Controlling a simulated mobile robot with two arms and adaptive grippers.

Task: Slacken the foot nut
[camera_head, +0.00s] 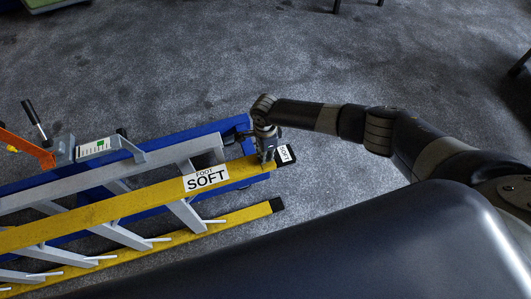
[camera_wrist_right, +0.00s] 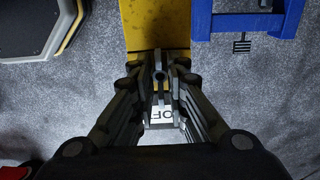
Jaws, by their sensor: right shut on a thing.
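A ladder with yellow rails (camera_head: 135,198) lies across the left half of the head view. A dark end foot (camera_head: 290,153) with a small "SOFT" tag sits at that rail's right end. My right gripper (camera_head: 267,154) is at this end, just left of the tag. In the right wrist view its fingers (camera_wrist_right: 161,76) are closed on a small dark part, the foot nut, over the rail's end (camera_wrist_right: 155,25). The fingers hide most of the nut. My left gripper is in neither view.
A blue frame (camera_head: 190,135) runs behind the yellow rail. An orange part (camera_head: 27,147) and a black-handled lever (camera_head: 35,120) stand at the far left. A second yellow rail (camera_head: 245,214) lies nearer. The grey floor (camera_head: 260,55) behind is mostly clear.

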